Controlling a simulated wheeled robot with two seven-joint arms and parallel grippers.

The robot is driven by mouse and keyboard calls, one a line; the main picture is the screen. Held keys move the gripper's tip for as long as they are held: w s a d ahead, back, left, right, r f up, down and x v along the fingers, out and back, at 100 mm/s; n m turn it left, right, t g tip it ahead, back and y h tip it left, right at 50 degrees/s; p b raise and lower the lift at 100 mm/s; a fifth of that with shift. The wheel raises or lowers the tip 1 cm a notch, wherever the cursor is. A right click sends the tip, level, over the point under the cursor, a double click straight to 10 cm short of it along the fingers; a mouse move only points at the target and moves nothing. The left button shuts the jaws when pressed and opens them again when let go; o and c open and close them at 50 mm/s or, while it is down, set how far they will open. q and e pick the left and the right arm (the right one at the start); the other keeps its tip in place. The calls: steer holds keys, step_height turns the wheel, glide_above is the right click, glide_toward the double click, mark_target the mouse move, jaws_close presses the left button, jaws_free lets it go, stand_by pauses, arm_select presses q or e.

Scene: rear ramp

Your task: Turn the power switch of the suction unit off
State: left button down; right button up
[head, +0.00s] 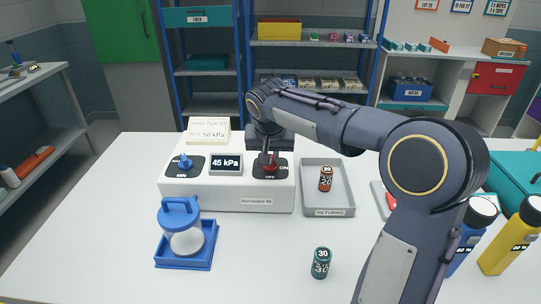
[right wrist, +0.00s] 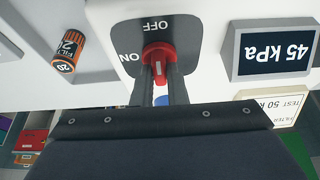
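The suction unit (head: 228,193) is a white box on the white table, with a display (head: 226,164) reading 45 kPa. Its red power switch (head: 268,168) sits on a dark plate at the right, marked ON to the right and OFF below in the head view. In the right wrist view the red switch (right wrist: 158,50) appears upside down. My right gripper (right wrist: 160,75) comes down over it, with its two fingers close together on either side of the red grip. The fingers partly hide the switch, and its exact pointing is hard to read. My left gripper is out of view.
A blue dial (head: 185,162) is at the unit's left, and a note card (head: 208,130) stands behind. A grey tray (head: 328,193) with an orange canister (head: 326,178) is close on the right. A blue-lidded jar (head: 183,228) and a green canister (head: 321,263) stand in front.

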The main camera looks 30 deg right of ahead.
steer(key=o, duration=0.5)
steer(key=shift+c, duration=0.2)
steer(key=v, duration=0.8)
steer(key=s+a+f+n+y, duration=0.1)
steer(key=s+a+f+y, duration=0.1)
steer(key=s, duration=0.6)
steer(key=s+a+f+n+t+y, duration=0.1)
steer(key=s+a+f+n+y, duration=0.1)
steer(key=s+a+f, duration=0.2)
steer(key=s+a+f+n+t+y, duration=0.1)
steer(key=s+f, duration=0.6)
steer(key=s, duration=0.7)
steer(key=shift+a+f+n+y, duration=0.15)
steer(key=shift+a+y, duration=0.15)
steer(key=shift+a, duration=0.3)
steer(key=shift+a+f+n+y, duration=0.2)
steer(key=shift+a+y, duration=0.1)
steer(key=shift+a, duration=0.3)
